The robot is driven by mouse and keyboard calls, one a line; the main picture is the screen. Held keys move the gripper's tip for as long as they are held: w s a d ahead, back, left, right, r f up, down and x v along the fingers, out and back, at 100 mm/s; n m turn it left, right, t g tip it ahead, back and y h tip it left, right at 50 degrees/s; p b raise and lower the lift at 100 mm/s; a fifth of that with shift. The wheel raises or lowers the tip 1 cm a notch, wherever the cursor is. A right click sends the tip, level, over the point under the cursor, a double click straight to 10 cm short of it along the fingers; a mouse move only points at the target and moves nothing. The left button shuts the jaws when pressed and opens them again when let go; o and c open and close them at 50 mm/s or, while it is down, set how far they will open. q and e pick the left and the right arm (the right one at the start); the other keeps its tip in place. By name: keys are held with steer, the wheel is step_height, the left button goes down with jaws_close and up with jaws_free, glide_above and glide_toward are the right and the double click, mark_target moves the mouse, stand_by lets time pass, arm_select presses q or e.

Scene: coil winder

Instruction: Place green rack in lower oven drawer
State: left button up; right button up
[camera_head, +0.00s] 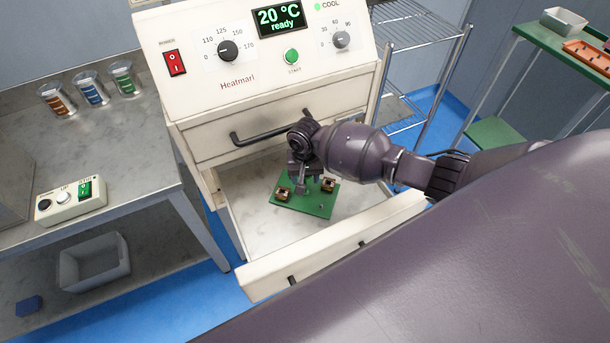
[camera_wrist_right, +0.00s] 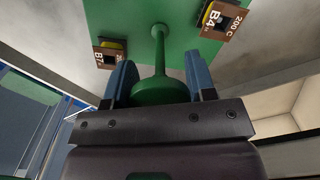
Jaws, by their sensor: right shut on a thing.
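The green rack (camera_head: 312,203) is a flat green plate with small coils on it, inside the open lower oven drawer (camera_head: 255,219). My right gripper (camera_head: 303,184) is over the plate, shut on the rack's green knob. In the right wrist view the green post and knob (camera_wrist_right: 160,90) sit between the two blue fingertips of the gripper (camera_wrist_right: 160,85). Two coils with brown labels show there, one reading 200 C (camera_wrist_right: 222,20). I cannot tell whether the plate touches the drawer floor. My left gripper is not in view.
The oven's upper drawer with a black handle (camera_head: 262,132) is shut above. The lower drawer's front panel (camera_head: 330,245) stands toward me. A steel table (camera_head: 120,160) with jars and a switch box (camera_head: 70,200) is at left. A wire shelf (camera_head: 415,35) is at right.

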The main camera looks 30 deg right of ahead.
steer(key=o, duration=1)
steer(key=shift+f, duration=0.15)
steer(key=shift+c, duration=0.2)
steer(key=o, duration=0.4)
step_height(320, 180, up, 11)
steer(key=p, duration=0.2)
steer(key=shift+p, duration=0.4)
steer(key=shift+r, duration=0.7)
